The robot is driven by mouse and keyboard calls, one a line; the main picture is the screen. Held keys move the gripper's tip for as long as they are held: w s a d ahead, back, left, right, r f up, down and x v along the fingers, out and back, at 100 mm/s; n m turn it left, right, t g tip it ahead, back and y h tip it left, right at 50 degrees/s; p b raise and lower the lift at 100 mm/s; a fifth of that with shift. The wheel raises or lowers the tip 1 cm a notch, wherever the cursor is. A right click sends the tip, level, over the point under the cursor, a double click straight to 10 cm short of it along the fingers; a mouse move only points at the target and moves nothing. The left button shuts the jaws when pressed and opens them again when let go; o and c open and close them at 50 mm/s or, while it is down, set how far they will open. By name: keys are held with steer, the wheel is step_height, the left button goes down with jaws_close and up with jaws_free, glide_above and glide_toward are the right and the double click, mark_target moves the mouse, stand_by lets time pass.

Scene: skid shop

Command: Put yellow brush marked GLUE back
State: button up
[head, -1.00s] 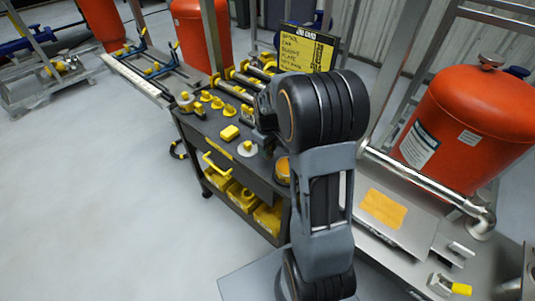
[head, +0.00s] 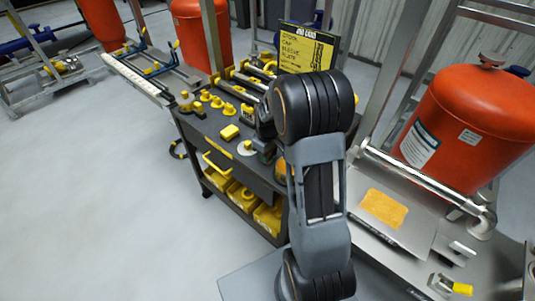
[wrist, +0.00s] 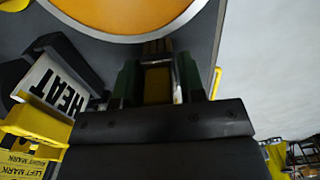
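In the wrist view my gripper (wrist: 158,88) has its dark green fingers on both sides of a yellow piece (wrist: 157,84) with a brown, bristle-like end (wrist: 157,46). It looks like the yellow brush held between the fingers; no GLUE mark is readable on it. Just beyond its tip is a large round orange-topped thing with a pale rim (wrist: 130,12); I cannot tell whether they touch. In the head view my arm hides the gripper and the brush. Part of an orange round thing (head: 281,171) shows beside the arm on the dark cart (head: 237,158).
A white HEAT label (wrist: 58,88) and a yellow block marked LEFT MARK (wrist: 30,160) are close left in the wrist view. The cart carries several yellow parts and a yellow board (head: 305,50). A steel bench (head: 375,250) stands right; open floor lies left.

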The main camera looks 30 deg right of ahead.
steer(key=o, duration=0.3)
steer(key=shift+o, duration=0.2)
step_height(320, 180, up, 12)
steer(key=shift+f+p, duration=0.1)
steer(key=shift+p, duration=0.3)
steer(key=s+a+r+m+t, duration=0.1)
steer(key=s+a+m, duration=0.1)
steer(key=s+a, duration=0.3)
steer(key=s+a+r+m+t, duration=0.2)
steer(key=s+a, duration=0.3)
steer(key=s, duration=0.6)
steer(key=shift+s, duration=0.25)
steer(key=shift+r, duration=0.2)
